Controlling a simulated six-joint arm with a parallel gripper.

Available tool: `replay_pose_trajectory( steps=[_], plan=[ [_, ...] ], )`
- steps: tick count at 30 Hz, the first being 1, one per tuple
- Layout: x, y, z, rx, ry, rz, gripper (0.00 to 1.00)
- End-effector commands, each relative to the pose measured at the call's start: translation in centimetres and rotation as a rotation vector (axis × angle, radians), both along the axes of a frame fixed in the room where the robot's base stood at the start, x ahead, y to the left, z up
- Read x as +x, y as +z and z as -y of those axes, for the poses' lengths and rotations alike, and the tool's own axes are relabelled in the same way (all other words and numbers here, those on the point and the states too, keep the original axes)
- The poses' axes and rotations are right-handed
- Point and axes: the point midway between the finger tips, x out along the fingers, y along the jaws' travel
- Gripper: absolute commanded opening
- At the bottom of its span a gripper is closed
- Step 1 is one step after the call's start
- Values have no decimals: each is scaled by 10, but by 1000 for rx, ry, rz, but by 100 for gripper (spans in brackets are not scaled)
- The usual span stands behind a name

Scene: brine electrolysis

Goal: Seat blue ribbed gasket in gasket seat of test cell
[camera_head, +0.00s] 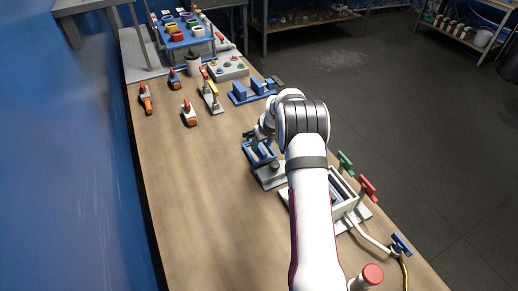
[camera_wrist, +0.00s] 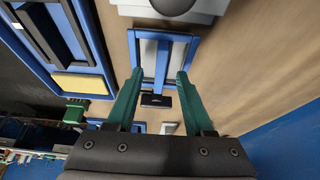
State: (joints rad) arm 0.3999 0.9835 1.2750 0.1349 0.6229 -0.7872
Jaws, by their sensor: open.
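A blue rectangular frame (camera_wrist: 192,52) with a pale inside lies below my gripper (camera_wrist: 160,73) in the wrist view. It may be the gasket; I cannot make out its ribs. A blue tab with a dark end block (camera_wrist: 158,100) runs from it between my green fingers. The fingers are open, one on either side of the tab, and I see no grip on it. The blue frame also shows in the head view (camera_head: 262,153), beside a grey base with a dark knob. A pale framed unit (camera_head: 345,203), probably the test cell, is partly behind my arm; its seat cannot be made out.
A green handle (camera_head: 345,160) and a red handle (camera_head: 368,186) rise beside the pale unit. The left front of the table (camera_head: 205,205) is clear.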

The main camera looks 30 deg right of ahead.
Motion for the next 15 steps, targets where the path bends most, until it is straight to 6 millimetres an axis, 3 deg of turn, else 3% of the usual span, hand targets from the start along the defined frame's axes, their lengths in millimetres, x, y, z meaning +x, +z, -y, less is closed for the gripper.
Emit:
replay_pose_trajectory(
  steps=[3, 10, 15],
  plan=[
    [6, -15, -1, 0, -1, 0, 52],
    [7, -17, 0, -1, -1, 1, 52],
    [7, -17, 0, -1, -1, 1, 22]
  ],
)
